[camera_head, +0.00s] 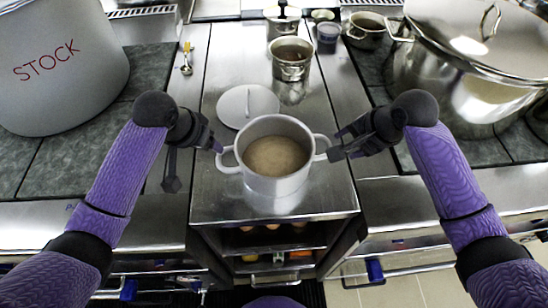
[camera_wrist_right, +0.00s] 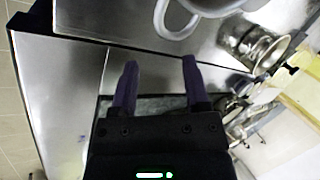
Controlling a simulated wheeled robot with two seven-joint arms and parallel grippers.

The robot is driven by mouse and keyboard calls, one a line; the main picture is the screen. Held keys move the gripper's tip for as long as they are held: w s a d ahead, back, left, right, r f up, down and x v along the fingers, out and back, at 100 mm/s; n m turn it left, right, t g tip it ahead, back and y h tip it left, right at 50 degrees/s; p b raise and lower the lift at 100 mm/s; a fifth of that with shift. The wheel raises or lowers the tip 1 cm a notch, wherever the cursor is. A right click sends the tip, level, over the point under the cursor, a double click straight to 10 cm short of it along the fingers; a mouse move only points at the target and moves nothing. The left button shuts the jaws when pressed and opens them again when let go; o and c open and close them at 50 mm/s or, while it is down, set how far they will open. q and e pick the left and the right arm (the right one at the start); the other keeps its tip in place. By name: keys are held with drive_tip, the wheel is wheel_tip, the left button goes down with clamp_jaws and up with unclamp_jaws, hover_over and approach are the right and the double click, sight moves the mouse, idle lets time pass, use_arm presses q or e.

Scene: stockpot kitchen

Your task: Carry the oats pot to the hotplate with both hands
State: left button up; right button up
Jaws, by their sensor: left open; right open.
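The oats pot (camera_head: 274,185) is a light grey pot with a loop handle on each side and beige oats inside. It stands upright on the steel counter in the middle of the head view. Its rim and one handle (camera_wrist_right: 178,28) show at the top of the right wrist view. My left gripper (camera_head: 217,147) is open beside the left handle. My right gripper (camera_head: 333,154) is open beside the right handle; its fingers (camera_wrist_right: 160,85) are empty in the wrist view. Whether either gripper touches a handle I cannot tell. I cannot clearly make out which surface is the hotplate.
A white lid (camera_head: 236,104) lies behind the pot. A small steel pot (camera_head: 291,70) stands farther back. A big STOCK pot (camera_head: 60,85) is at left, a large lidded steel pot (camera_head: 440,95) at right. The counter's front edge is just before the oats pot.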

use_arm(q)
drive_tip(key=x, duration=1)
use_arm(e)
drive_tip(key=x, duration=1)
use_arm(q)
clamp_jaws()
use_arm(e)
clamp_jaws()
drive_tip(key=shift+d, duration=0.1)
use_arm(q)
drive_tip(key=shift+a+r, duration=0.1)
use_arm(e)
drive_tip(key=shift+r, duration=0.1)
